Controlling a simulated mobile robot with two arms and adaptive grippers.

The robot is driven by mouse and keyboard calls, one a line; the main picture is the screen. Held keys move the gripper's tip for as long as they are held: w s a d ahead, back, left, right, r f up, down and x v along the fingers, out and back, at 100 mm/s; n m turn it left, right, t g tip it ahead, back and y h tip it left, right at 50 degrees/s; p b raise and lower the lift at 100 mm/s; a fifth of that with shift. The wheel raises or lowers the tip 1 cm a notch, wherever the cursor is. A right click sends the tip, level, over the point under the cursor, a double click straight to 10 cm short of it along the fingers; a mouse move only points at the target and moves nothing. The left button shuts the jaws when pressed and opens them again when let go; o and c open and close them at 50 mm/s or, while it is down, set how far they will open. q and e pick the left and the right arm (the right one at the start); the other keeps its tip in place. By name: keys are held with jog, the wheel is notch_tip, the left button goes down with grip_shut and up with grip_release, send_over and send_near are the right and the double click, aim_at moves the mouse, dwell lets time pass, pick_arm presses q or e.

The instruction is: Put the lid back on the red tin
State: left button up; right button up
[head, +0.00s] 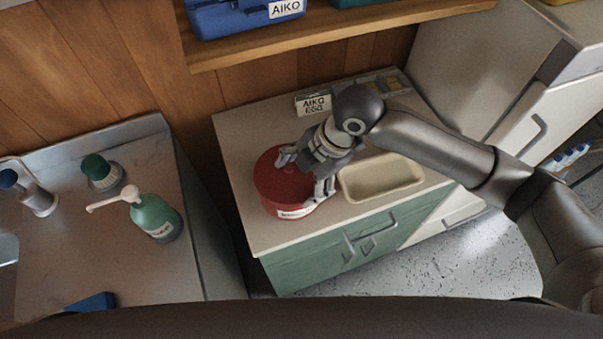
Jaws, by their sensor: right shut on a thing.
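The red tin (291,210) stands on the light top of the green cabinet, with a white label on its front. A round red lid (277,176) covers its top; I cannot tell whether the lid is fully seated or just above the rim. My right gripper (306,173) comes in from the right, its fingers spread across the lid and shut on its edge. The gripper hides part of the lid's right side. My left gripper is not in view.
A cream basin (381,178) lies right of the tin, and a small sign (313,103) stands behind. A shelf (330,31) with a blue box (231,17) hangs above. A green pump bottle (154,215) stands on the left counter (80,253).

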jog(key=o, duration=1)
jog(key=shift+r, duration=0.1)
jog(key=shift+r+p, duration=3.45)
jog(key=shift+p, duration=0.4)
jog(key=shift+c, duration=0.5)
grip_shut()
